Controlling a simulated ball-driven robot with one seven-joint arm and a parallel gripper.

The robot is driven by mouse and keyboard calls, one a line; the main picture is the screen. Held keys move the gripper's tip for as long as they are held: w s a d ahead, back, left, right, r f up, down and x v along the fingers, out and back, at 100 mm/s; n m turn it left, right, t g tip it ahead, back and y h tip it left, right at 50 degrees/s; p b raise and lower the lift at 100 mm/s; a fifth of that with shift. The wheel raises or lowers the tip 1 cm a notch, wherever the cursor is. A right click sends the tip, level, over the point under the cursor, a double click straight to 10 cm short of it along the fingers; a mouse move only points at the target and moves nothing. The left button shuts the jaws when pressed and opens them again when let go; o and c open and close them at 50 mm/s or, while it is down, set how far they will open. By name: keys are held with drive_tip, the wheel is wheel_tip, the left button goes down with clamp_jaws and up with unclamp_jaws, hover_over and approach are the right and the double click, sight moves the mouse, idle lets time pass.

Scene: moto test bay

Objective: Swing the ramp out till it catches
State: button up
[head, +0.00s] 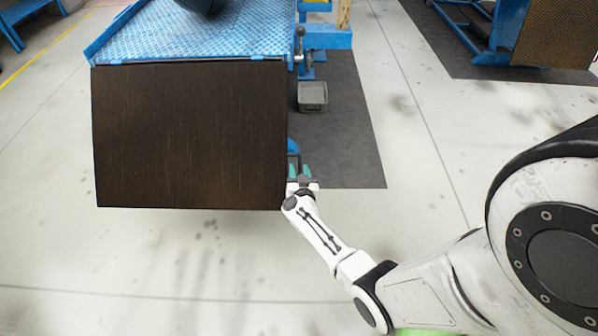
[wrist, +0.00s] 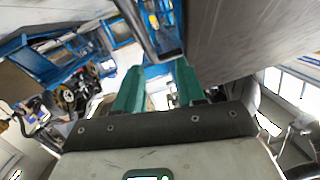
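The ramp (head: 190,135) is a dark brown ribbed panel. It hangs along the front edge of the blue lift platform (head: 200,35) and slants down toward me. In the wrist view, its grey side (wrist: 255,40) fills the upper right. My gripper (head: 300,170) is at the ramp's right edge, low down. A dark bar-like handle (wrist: 140,30) shows in the wrist view beyond the fingertips. My green-fingered gripper (wrist: 160,82) has a clear gap between its fingers, and the handle's end lies at or just ahead of that gap. Contact cannot be told.
A lever with a round knob (head: 299,34) stands at the platform's right corner. A small grey bin (head: 312,96) sits on the dark floor mat (head: 350,130). Another blue lift (head: 490,35) is at upper right. The pale floor in front of the ramp is clear.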

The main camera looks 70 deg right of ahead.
drive_tip(key=p+v, duration=0.4)
drive_tip(key=v, duration=0.7)
idle(0.5)
